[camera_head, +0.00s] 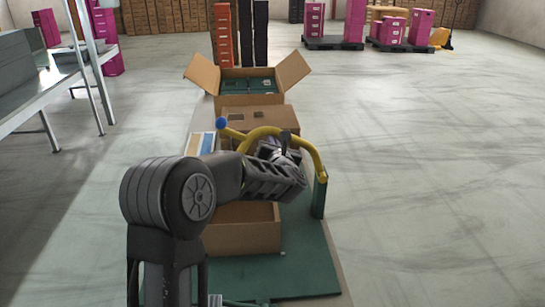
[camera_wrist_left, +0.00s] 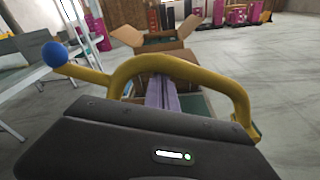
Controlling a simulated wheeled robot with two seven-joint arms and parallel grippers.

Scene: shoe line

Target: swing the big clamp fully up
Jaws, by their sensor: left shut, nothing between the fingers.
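The big clamp is a yellow curved bar (camera_head: 260,132) with a blue ball (camera_head: 222,123) at its left end. Its right end comes down to a green upright (camera_head: 319,195) at the right edge of the green base. In the left wrist view the bar (camera_wrist_left: 172,62) arches across the middle, with the blue ball (camera_wrist_left: 54,54) at upper left. My left gripper (camera_head: 285,148) is shut and empty, close to the bar. In the left wrist view its fingers (camera_wrist_left: 162,92) show inside the arch; I cannot tell whether they touch it. My right gripper is out of view.
An open cardboard box (camera_head: 245,238) stands on the green base (camera_head: 290,270) under my left arm. Another open box (camera_head: 246,100) with green contents stands farther along the line. A metal bench (camera_head: 38,85) is at left.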

